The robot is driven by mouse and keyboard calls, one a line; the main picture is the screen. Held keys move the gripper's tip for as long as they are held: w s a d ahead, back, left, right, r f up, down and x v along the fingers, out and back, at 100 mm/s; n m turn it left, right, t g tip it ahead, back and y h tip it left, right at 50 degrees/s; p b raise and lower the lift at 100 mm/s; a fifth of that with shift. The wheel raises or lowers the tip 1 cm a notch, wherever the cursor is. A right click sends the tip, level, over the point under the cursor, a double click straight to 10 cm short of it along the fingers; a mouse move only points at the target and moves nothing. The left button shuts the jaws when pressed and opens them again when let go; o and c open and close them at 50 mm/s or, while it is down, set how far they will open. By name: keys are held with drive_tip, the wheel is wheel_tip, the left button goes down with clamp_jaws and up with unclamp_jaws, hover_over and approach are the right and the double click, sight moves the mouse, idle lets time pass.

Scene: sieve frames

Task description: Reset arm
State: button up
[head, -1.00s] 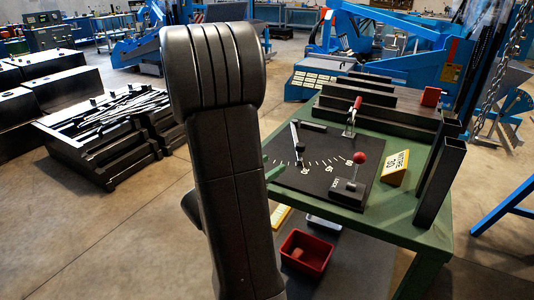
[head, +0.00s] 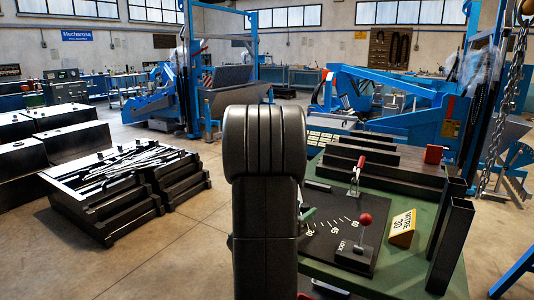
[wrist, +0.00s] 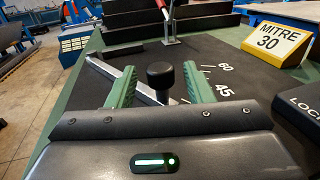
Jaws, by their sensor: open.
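My gripper (wrist: 159,67) is open in the wrist view, its two green fingers apart. A black round knob (wrist: 160,76) stands between the fingers, with no clear contact. A pale metal arm (wrist: 126,76) runs behind the left finger, over a dark plate (wrist: 225,72) with angle marks 45 and 60. In the head view my dark arm rises in front of the bench and hides most of the gripper and the knob.
A yellow MITRE 30 block (head: 402,229) sits on the green bench (head: 395,268). A red-knobbed LOCK lever (head: 361,235) and a red-handled clamp (head: 356,175) stand upright nearby. Dark upright tubes (head: 452,245) line the bench's right side. Bare floor (head: 165,250) lies left.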

drive_tip(key=shift+x, duration=0.9)
drive_tip(key=shift+s, duration=0.1)
